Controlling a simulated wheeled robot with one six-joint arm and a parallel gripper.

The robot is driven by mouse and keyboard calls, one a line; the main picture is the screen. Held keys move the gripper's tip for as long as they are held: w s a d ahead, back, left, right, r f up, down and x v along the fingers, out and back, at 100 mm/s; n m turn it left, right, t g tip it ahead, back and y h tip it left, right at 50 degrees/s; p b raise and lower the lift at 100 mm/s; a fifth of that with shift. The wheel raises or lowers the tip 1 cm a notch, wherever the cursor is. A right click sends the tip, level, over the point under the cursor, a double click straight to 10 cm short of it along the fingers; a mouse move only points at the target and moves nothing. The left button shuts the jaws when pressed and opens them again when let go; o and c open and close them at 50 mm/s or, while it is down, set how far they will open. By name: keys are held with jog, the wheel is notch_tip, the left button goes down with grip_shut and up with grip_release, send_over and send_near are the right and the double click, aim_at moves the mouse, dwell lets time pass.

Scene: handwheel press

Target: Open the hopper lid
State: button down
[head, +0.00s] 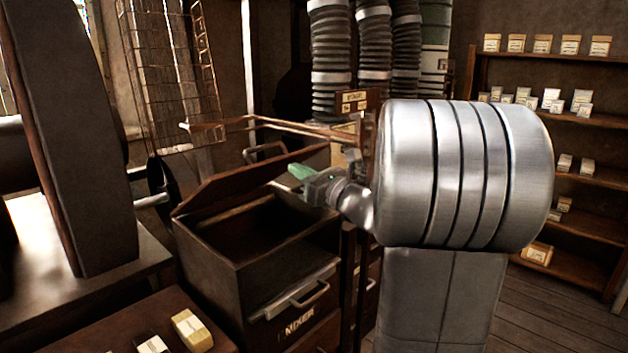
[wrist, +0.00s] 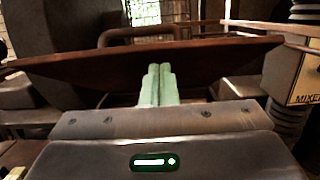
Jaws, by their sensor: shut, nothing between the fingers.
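The hopper (head: 262,290) is a dark brown box with a drawer-like handle and "MIXER" lettering on its front. Its lid (head: 235,182) is tilted up at the back edge, and the dark inside of the hopper shows. A bar handle (head: 265,152) stands on the lid's far side. My gripper (head: 298,171) has green fingers, shut and empty, just to the right of the lid and above the hopper's opening. In the wrist view the shut fingers (wrist: 158,84) point at the raised lid (wrist: 150,62), overlapping its lower face; I cannot tell whether they touch it.
A wire cage (head: 168,70) and a wooden rail (head: 290,127) are behind the lid. Ribbed hoses (head: 331,60) rise behind my arm. A dark machine column (head: 75,140) stands at left. Small boxes (head: 192,331) lie at the front left. Shelves (head: 575,180) stand at right.

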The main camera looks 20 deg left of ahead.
jog(key=shift+w+a+r, duration=0.2)
jog(key=shift+a+r, duration=0.25)
jog(key=shift+r, duration=0.3)
